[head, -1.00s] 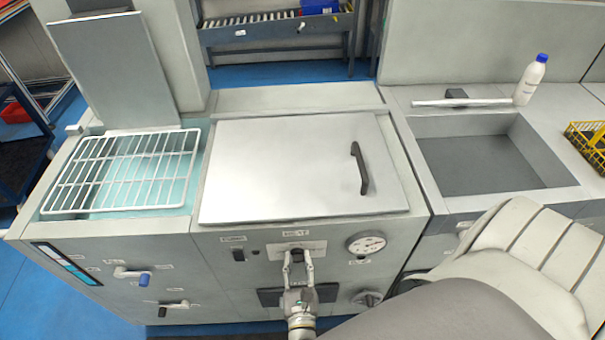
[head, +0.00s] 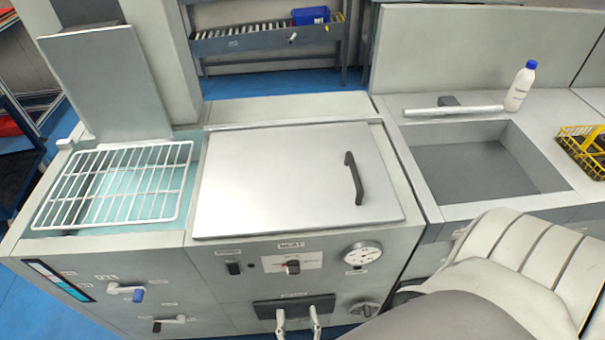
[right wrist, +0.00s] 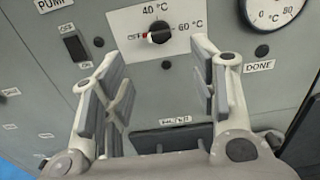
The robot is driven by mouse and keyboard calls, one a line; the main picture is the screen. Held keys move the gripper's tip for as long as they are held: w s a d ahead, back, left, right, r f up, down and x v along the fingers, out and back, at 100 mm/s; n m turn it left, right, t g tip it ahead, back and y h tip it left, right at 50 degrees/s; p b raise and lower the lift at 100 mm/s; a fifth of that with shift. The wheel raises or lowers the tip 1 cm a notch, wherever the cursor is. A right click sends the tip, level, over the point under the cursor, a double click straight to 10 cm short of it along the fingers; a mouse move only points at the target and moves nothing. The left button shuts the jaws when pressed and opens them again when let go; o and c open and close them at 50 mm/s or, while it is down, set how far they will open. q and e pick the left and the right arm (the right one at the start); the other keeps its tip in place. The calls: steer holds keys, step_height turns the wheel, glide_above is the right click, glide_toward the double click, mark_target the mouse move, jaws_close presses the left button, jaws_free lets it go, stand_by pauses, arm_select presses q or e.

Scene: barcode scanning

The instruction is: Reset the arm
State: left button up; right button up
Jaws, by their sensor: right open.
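My right gripper (head: 298,320) shows at the bottom of the head view, just in front of the machine's front panel and below the heat knob (head: 293,267). In the right wrist view my right gripper (right wrist: 160,95) has its two fingers wide apart with nothing between them. The heat knob (right wrist: 158,33) is beyond the fingertips and apart from them, under the 40 °C mark and left of the 60 °C mark. My left gripper is not in view.
The machine has a closed lid (head: 290,180) with a black handle, a dial gauge (head: 362,254) and a pump switch (head: 233,267). A white wire rack (head: 115,185) lies at left. At right are a sink (head: 480,170), a white bottle (head: 521,86) and a yellow crate (head: 575,150).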

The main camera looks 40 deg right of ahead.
steer(key=s+d+f+m+g+y, duration=0.1)
steer(key=s+d+f+m+g, duration=0.15)
steer(key=f, duration=0.45)
steer(key=s+d+f+m+g, duration=0.2)
steer(key=s+d+f+g, duration=0.15)
steer(key=f, duration=0.35)
steer(key=s+d+f+m+g+y, duration=0.1)
steer(key=s+d+f+m+g, duration=0.25)
steer(key=f, duration=0.35)
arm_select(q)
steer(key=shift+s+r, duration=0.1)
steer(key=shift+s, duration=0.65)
arm_select(e)
steer(key=s+a+f+m+g+y, duration=0.2)
steer(key=s+f+m+g+y, duration=0.2)
steer(key=m, duration=1.5)
steer(key=s+f+y, duration=0.3)
steer(key=s+f, duration=0.1)
steer(key=f, duration=0.3)
steer(key=shift+g, duration=0.35)
